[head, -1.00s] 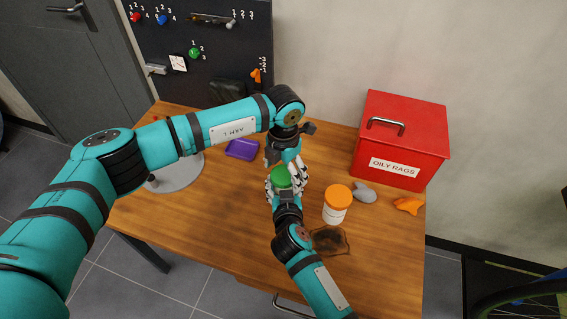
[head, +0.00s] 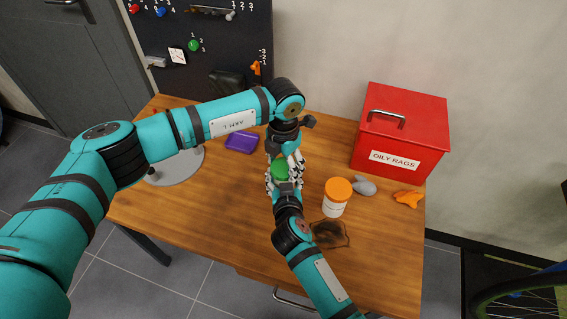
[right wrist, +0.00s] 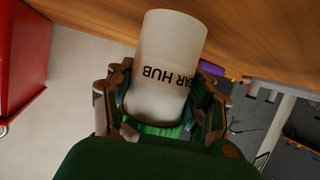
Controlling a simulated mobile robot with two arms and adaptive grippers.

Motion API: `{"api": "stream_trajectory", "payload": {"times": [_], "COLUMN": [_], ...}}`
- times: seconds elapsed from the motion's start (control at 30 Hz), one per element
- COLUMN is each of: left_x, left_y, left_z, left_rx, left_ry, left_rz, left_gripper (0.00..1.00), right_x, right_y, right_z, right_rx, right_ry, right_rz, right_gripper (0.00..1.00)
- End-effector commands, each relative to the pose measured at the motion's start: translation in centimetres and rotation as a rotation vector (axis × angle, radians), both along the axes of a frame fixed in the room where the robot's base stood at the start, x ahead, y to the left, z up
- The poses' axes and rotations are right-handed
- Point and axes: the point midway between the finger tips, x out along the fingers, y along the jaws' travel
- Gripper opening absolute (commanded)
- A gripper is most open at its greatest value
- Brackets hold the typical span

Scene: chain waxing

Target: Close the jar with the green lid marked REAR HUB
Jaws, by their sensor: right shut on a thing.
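An orange-lidded white jar (head: 336,200) stands just right of my grippers. A grey object (head: 365,187), an orange object (head: 408,199) and the red OILY RAGS box (head: 398,145) are farther right. A purple object (head: 241,142) lies left. The front left tabletop is clear.

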Motion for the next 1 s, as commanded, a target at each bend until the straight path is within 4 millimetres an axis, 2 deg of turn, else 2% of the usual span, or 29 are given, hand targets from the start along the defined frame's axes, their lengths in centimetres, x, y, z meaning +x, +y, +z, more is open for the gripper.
{"api": "stream_trajectory", "payload": {"times": [0.03, 0.17, 0.43, 0.53, 0.67, 1.0], "left_x": [0.0, 0.0, 0.0, 0.1, 0.1, 0.1], "left_y": [0.0, 0.0, 0.0, 0.0, 0.0, 0.0], "left_z": [0.0, 0.0, 0.1, 0.7, 2.6, 9.6], "left_rx": [0.0, 0.0, 0.0, 0.0, -0.001, 0.0], "left_ry": [0.0, 0.0, 0.0, -0.001, -0.004, -0.004], "left_rz": [0.0, 0.0, 0.0, 0.0, -0.001, 0.0], "left_gripper": [0.71, 0.88, 0.88, 0.88, 0.88, 0.88], "right_x": [0.0, 0.0, 0.0, 0.0, 0.0, 0.0], "right_y": [0.0, 0.0, 0.0, 0.0, 0.0, 0.0], "right_z": [0.0, 0.0, 0.0, 0.0, 0.0, 0.0], "right_rx": [0.0, 0.0, 0.0, 0.0, 0.0, 0.0], "right_ry": [0.0, 0.0, 0.0, 0.0, 0.0, 0.0], "right_rz": [0.0, 0.0, 0.0, 0.0, 0.0, 0.0], "right_gripper": [0.0, 0.0, 0.0, 0.0, 0.0, 0.0]}}
